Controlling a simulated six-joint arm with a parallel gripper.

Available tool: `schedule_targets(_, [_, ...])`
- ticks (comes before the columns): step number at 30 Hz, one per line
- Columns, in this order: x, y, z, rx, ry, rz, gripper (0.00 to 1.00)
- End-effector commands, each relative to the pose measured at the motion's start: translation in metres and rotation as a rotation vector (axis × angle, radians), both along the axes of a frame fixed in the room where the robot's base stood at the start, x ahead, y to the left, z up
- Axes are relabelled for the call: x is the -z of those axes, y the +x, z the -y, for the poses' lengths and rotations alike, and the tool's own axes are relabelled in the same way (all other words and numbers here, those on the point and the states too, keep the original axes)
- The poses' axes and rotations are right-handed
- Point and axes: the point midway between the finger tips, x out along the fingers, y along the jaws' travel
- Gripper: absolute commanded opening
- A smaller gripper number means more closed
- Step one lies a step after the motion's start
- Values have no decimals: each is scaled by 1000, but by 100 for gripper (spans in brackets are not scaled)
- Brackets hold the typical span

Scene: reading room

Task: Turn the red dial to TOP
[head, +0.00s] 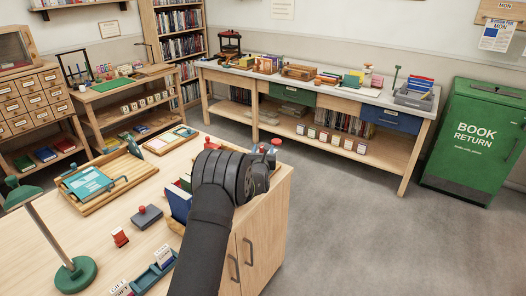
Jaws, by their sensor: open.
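My dark arm rises from the bottom middle in the head view and bends at the desk's right end. My gripper (261,178) is at its dark end, close to the desk edge, open; its fingers do not show clearly. No red dial with a TOP mark can be made out for sure. Small red parts (275,144) show just behind my arm's end, and a red knob (209,142) stands at the desk's back edge. My arm hides part of the desk there.
The desk (85,225) holds a wooden tray (135,168), a grey stamp (147,217), a small red item (120,237) and a green-based stand (75,274). A long workbench (350,103) stands behind. A green book return bin (475,140) is at right. The grey floor between is clear.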

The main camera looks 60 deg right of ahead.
Motion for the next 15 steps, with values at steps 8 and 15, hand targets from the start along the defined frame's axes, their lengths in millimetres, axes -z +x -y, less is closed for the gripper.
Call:
schedule_targets(8, [0, -8, -13, 0, 1, 0, 52])
schedule_targets(15, [-1, -24, -42, -1, 2, 1, 52])
